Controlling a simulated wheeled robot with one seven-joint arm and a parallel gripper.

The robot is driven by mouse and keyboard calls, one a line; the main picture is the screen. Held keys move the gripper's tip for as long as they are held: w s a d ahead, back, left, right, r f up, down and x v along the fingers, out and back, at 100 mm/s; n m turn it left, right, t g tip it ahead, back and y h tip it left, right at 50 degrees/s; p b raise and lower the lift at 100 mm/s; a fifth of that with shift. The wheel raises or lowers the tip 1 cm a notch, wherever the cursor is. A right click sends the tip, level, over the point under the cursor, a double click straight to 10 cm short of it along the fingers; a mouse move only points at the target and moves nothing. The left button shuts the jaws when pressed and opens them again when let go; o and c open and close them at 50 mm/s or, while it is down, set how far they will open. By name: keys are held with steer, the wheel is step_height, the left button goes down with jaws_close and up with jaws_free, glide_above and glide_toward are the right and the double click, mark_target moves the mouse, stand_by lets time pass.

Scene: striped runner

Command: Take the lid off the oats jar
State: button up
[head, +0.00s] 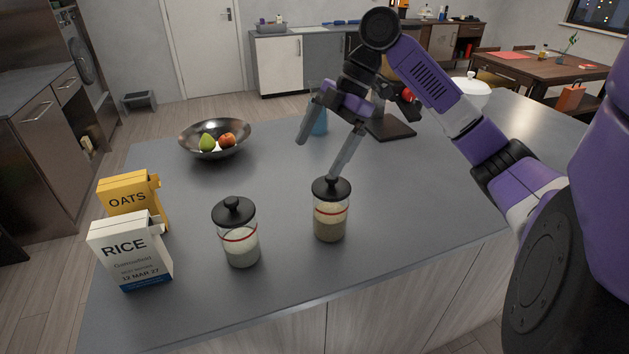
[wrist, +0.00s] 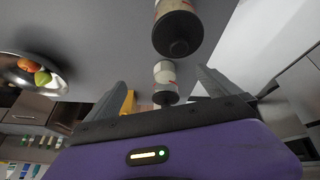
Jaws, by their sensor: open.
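Two glass jars with black knobbed lids and red bands stand upright on the grey counter (head: 255,185). The right jar (head: 330,222) holds beige, grainy contents that look like oats; its black lid (head: 331,189) is on. The left jar (head: 241,248) holds whiter contents and also has its lid (head: 233,210) on. No jar label is readable. My gripper (head: 316,158) is open and empty, above and behind the right jar. One fingertip appears close to that lid in the head view; contact cannot be told. In the wrist view, the nearer jar's lid (wrist: 179,47) lies beyond the fingers.
A yellow OATS box (head: 128,196) and a white RICE box (head: 130,256) stand at the counter's left. A metal bowl (head: 190,147) with fruit, a blue item (head: 319,124) and a dark board (head: 390,127) are farther back. The counter's front right is clear.

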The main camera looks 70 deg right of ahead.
mark_target(332, 183)
steer(key=shift+n+g, duration=0.3)
steer(key=shift+g, duration=0.5)
steer(key=s, duration=0.1)
steer(key=s+d, duration=0.1)
steer(key=s+r, duration=0.1)
steer(key=shift+s+d, duration=0.15)
steer(key=shift+s, duration=0.25)
steer(key=shift+s+f, duration=0.1)
steer(key=shift+s, duration=0.15)
steer(key=shift+p+x, duration=0.65)
steer(key=shift+x, duration=3.1)
steer(key=shift+s, duration=0.1)
steer(key=c, duration=1.3)
